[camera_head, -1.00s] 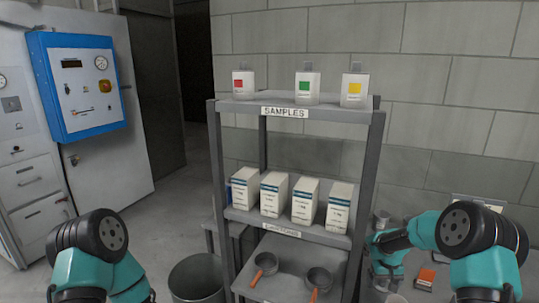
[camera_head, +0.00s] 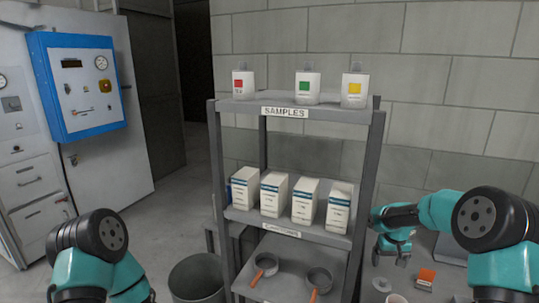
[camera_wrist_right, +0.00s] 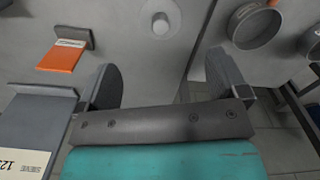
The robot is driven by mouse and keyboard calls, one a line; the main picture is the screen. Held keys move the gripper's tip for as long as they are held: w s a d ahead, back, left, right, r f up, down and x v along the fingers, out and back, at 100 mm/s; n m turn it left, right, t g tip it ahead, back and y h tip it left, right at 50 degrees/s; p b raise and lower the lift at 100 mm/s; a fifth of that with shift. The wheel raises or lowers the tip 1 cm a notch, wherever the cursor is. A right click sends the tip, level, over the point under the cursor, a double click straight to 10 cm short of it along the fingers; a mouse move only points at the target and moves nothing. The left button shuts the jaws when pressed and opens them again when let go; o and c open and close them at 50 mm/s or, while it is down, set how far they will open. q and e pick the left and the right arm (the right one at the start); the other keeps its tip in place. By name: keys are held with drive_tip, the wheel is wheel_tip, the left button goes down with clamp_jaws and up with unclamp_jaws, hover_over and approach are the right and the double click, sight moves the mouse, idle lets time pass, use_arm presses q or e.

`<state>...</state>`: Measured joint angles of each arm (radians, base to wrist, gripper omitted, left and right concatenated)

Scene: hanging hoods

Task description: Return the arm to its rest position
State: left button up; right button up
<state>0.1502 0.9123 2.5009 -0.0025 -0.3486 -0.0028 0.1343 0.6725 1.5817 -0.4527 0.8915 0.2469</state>
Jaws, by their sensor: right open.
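My right gripper (camera_head: 390,257) hangs over the right-hand work surface, beside the shelf's right post, pointing down. In the right wrist view its two fingers (camera_wrist_right: 167,80) are spread apart with nothing between them. Below them, apart from the fingers, stands a pale round knobbed object (camera_wrist_right: 160,24) on a grey surface. My left arm shows only its upper joints at the lower left of the head view; its gripper is out of sight.
A grey shelf rack (camera_head: 228,107) stands in the middle, with labelled bottles, white boxes and two sieves (camera_head: 319,279). An orange item (camera_head: 425,277) lies on the right surface. A grey bin (camera_head: 196,282) stands on the floor left of the rack.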

sight(384, 281)
wheel_tip(384, 281, down, 10)
drive_tip(key=shift+f, duration=0.15)
wheel_tip(384, 281, up, 10)
drive_tip(key=shift+r, duration=0.15)
drive_tip(key=shift+s+a+r, duration=0.1)
drive_tip(key=shift+a+r, duration=0.05)
drive_tip(key=shift+a, duration=0.1)
drive_tip(key=shift+s, duration=0.45)
drive_tip(key=shift+d, duration=0.1)
idle(0.3)
